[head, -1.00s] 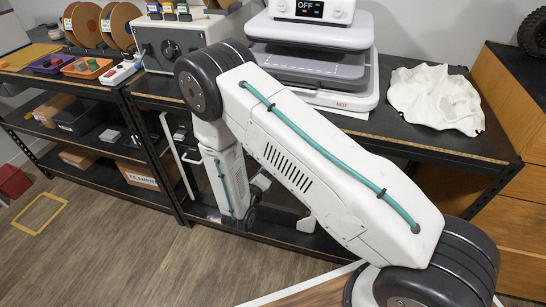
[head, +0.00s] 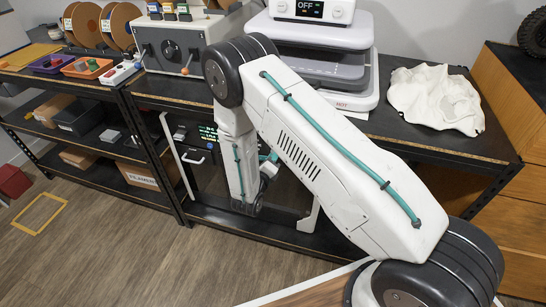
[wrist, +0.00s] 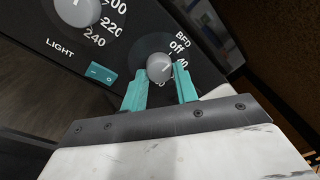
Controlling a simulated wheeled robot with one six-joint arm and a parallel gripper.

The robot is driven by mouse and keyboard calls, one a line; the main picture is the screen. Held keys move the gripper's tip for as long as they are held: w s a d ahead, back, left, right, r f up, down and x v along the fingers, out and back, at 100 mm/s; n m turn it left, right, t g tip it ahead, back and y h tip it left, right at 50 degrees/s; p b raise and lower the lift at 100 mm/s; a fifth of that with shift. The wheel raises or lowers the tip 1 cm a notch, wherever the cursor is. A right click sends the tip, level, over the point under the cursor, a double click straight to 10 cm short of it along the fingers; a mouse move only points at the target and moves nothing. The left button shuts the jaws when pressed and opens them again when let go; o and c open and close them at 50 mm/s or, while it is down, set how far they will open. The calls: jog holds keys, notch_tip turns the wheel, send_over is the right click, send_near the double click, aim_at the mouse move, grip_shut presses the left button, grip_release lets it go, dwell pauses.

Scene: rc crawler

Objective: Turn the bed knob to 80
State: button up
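The bed knob (wrist: 160,67) is a round grey knob under the "BED" label on a dark panel in the wrist view. "Off" shows beside it; the other scale marks are partly hidden, so I cannot tell its setting. My gripper (wrist: 160,72) is open, with one teal finger on each side of the knob and visible gaps between. I cannot tell how deep the fingers reach around it. In the head view, the dark machine (head: 203,132) with a lit display stands on the lower shelf, partly hidden behind my arm.
A second grey knob (wrist: 78,10) with marks 200 to 240 sits left of the bed knob. A teal light switch (wrist: 102,74) lies close to the left finger. The black shelf bench (head: 430,144) overhangs the machine and carries a white heat press (head: 358,98) and a white cloth (head: 432,96).

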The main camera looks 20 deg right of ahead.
jog(key=m+y, duration=0.1)
jog(key=m, duration=1.5)
jog(key=m+t+y, duration=0.1)
jog(key=m, duration=0.8)
jog(key=shift+r+y, duration=0.1)
jog(key=shift+y, duration=0.2)
dwell(0.4)
dwell(0.4)
jog(key=o, duration=1)
jog(key=shift+c, duration=0.2)
